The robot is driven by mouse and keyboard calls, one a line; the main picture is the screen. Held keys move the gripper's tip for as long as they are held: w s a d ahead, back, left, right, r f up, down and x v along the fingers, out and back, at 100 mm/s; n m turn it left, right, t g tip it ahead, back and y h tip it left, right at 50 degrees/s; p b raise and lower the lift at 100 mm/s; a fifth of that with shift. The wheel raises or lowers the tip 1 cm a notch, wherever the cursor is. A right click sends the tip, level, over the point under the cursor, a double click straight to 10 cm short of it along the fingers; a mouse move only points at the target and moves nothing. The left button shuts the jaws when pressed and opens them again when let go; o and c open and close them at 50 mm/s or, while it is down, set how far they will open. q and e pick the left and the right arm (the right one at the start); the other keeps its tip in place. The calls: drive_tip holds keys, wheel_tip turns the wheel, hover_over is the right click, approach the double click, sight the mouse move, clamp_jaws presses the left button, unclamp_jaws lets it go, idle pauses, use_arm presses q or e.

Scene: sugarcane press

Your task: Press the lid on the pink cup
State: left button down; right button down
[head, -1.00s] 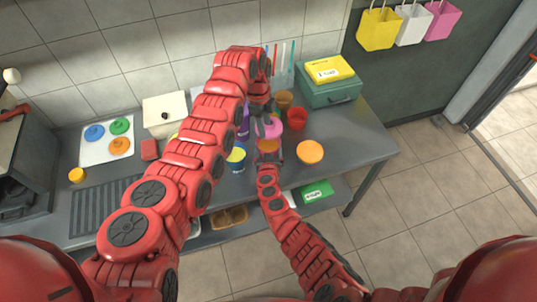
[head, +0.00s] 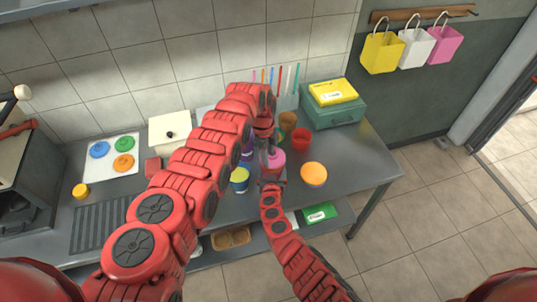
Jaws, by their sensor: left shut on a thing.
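My left arm arches over the counter, and its gripper (head: 267,150) points down at the pink lid (head: 276,157), shut on it. The pink lid sits over the mouth of the pink cup (head: 272,171), and I cannot tell whether it is fully seated. The cup is mostly hidden by the grippers. My right gripper (head: 271,183) comes up from the front, close against the cup; its fingers are too small and covered to tell their state.
An orange-topped cup (head: 313,174) stands to the right and a blue-and-yellow cup (head: 239,179) to the left. A red cup (head: 301,137) and a green box (head: 333,108) are behind. Colored lids lie on a white tray (head: 110,140). The counter's front right is clear.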

sight(271, 162)
idle(0.4)
use_arm(q)
drive_tip(key=shift+s+d+f+n, duration=0.2)
drive_tip(key=shift+f+n, duration=0.4)
drive_tip(key=shift+n, duration=0.5)
drive_tip(key=shift+d+f+n, duration=0.25)
drive_tip(key=shift+f+n, duration=0.05)
drive_tip(key=shift+n, duration=0.7)
drive_tip(key=shift+f, duration=0.65)
drive_tip(key=shift+c, duration=2.2)
unclamp_jaws()
drive_tip(key=shift+r, duration=0.1)
wheel_tip(271, 162, up, 12)
drive_tip(key=a, duration=0.1)
drive_tip(key=shift+w+a+t, duration=0.25)
drive_tip(key=shift+t, duration=0.05)
